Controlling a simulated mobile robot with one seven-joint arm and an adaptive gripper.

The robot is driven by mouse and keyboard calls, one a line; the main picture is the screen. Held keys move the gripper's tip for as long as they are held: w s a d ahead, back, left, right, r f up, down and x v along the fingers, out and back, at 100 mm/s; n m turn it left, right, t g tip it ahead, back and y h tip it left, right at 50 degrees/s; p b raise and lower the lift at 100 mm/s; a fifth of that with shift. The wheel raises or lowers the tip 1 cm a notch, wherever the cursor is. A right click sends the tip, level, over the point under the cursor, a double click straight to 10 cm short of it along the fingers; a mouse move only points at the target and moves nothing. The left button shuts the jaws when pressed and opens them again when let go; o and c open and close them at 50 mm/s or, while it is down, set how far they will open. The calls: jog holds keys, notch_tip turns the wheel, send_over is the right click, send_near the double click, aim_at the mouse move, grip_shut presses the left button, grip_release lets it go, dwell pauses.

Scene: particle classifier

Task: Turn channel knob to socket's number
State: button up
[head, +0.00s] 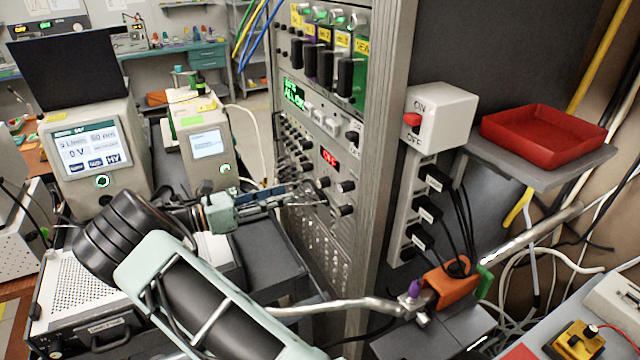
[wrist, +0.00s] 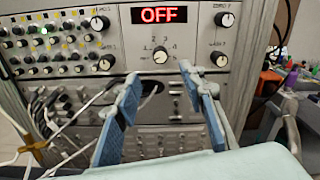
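In the wrist view the channel knob (wrist: 160,56) is a small round black-and-silver knob with numbers around it, below a red display (wrist: 164,15) that reads OFF. I cannot tell which number it points to. The display also shows in the head view (head: 329,159) on the rack panel. My gripper (wrist: 159,76) is open, with its two blue-padded fingers apart and nothing visible between them. The fingertips appear just below the knob, left and right of it. In the head view my gripper (head: 312,192) reaches the rack front from the left. No socket number is readable.
More knobs flank the display, one at upper right (wrist: 224,19) and one at lower right (wrist: 219,58). Cables (wrist: 75,135) hang at left of the fingers. In the head view, a power strip with several plugs (head: 428,210), an ON/OFF box (head: 441,118) and a red tray (head: 545,137) are at right.

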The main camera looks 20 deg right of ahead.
aim_at(319, 184)
jog(key=d+p, duration=0.2)
jog(key=d, duration=0.8)
jog(key=shift+w+d, duration=0.1)
jog(key=shift+d, duration=0.3)
jog(key=shift+c, duration=0.3)
grip_shut()
